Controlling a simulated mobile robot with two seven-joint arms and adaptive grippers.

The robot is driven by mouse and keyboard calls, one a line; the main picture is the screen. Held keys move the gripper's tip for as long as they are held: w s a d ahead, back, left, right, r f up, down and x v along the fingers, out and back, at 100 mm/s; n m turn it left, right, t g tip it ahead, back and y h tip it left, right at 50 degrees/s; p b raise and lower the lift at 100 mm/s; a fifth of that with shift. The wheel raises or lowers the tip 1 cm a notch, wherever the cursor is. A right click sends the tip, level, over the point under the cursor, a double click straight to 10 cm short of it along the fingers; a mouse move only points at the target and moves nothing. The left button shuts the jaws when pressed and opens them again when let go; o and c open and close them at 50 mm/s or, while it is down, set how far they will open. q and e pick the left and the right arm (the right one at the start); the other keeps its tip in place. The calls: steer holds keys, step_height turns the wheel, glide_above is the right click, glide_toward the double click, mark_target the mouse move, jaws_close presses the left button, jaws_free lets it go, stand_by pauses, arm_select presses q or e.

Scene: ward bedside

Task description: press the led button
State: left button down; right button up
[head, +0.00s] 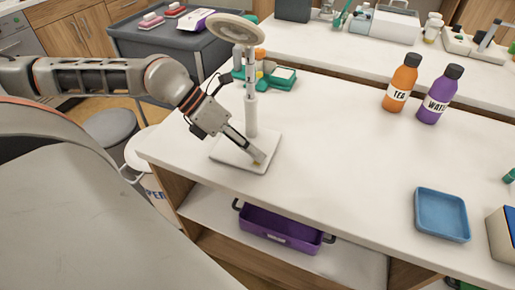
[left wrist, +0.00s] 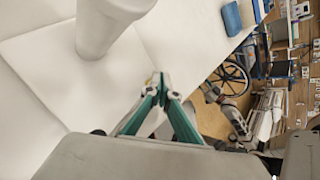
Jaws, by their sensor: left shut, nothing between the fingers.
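A white lamp (head: 251,95) with a round head and an upright post stands near the left end of the white bedside table. Its square base (head: 230,154) lies flat on the table top. My left gripper (head: 257,157) is shut and empty, pointing down at the front right part of the base. In the left wrist view its closed fingertips (left wrist: 160,80) are over the base's edge, beside the post (left wrist: 98,28). The led button cannot be made out; the fingertips may hide it. I cannot tell whether the tips touch the base. My right gripper is not in view.
An orange bottle (head: 401,85) and a purple bottle (head: 439,97) stand at the back right of the table (head: 330,150). A blue tray (head: 442,214) lies at the right. A green holder (head: 282,78) is behind the lamp. A purple bin (head: 278,232) sits on the shelf below.

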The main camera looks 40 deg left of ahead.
mark_target(254, 160)
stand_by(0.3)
arm_select(q)
steer(key=shift+r, duration=0.55)
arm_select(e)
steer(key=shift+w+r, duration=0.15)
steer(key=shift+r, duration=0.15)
arm_select(q)
steer(key=shift+r+p, duration=0.4)
steer(key=shift+r, duration=0.55)
steer(key=shift+r+p, duration=0.3)
steer(key=shift+r, duration=1.7)
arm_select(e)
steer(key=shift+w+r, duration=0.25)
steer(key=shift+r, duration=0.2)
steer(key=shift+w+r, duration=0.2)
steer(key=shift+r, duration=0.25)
